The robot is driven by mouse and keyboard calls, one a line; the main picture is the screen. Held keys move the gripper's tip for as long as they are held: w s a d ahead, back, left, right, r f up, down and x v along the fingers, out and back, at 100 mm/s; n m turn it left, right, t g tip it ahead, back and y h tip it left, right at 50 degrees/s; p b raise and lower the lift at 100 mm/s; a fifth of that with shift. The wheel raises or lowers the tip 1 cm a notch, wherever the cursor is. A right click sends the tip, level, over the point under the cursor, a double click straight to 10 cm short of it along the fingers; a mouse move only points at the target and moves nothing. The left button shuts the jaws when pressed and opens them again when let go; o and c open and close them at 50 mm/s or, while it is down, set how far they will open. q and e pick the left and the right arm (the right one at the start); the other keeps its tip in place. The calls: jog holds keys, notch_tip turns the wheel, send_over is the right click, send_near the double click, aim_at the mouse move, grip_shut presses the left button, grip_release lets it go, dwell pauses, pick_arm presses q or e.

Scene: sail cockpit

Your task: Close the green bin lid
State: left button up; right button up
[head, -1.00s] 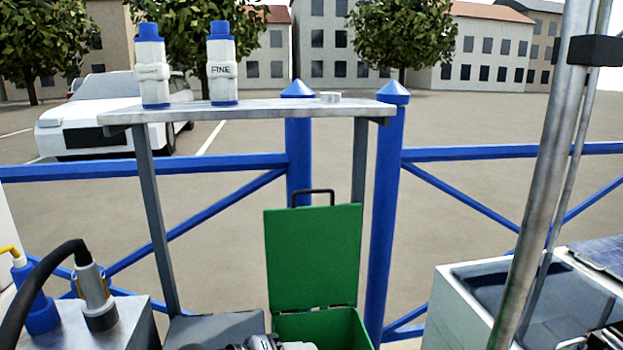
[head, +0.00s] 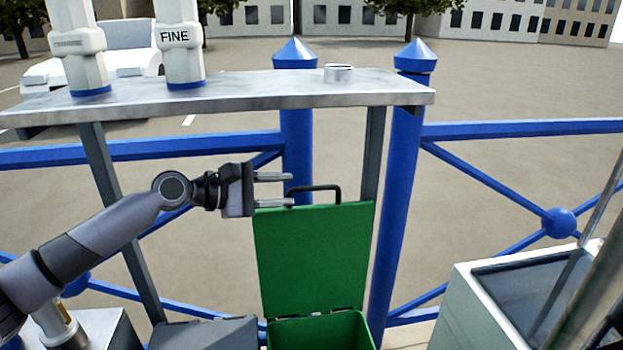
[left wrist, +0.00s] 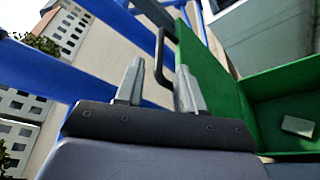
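The green bin lid (head: 314,257) stands upright, hinged at the back of the green bin (head: 318,332), so the bin is open. A black handle (head: 316,189) rises from the lid's top edge. My left gripper (head: 290,190) is open, with its two fingers pointing right beside the handle's left end. In the left wrist view, the handle (left wrist: 163,55) shows just beyond and between the two open fingertips (left wrist: 160,75). The lid (left wrist: 205,75) is to the right there. I cannot tell whether a finger touches the lid. My right gripper is in neither view.
A grey shelf (head: 230,95) with white bottles (head: 180,50) stands above and behind the bin. Blue fence posts (head: 397,200) rise behind the lid. A grey basin (head: 520,290) is at right. A small pale block (left wrist: 297,126) lies inside the bin.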

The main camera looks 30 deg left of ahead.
aim_at(303, 189)
pick_arm(q)
jog(key=shift+w+d, duration=0.25)
jog(key=shift+w, duration=0.15)
jog(key=shift+p+x, duration=0.35)
jog(key=shift+x, duration=2.75)
grip_shut()
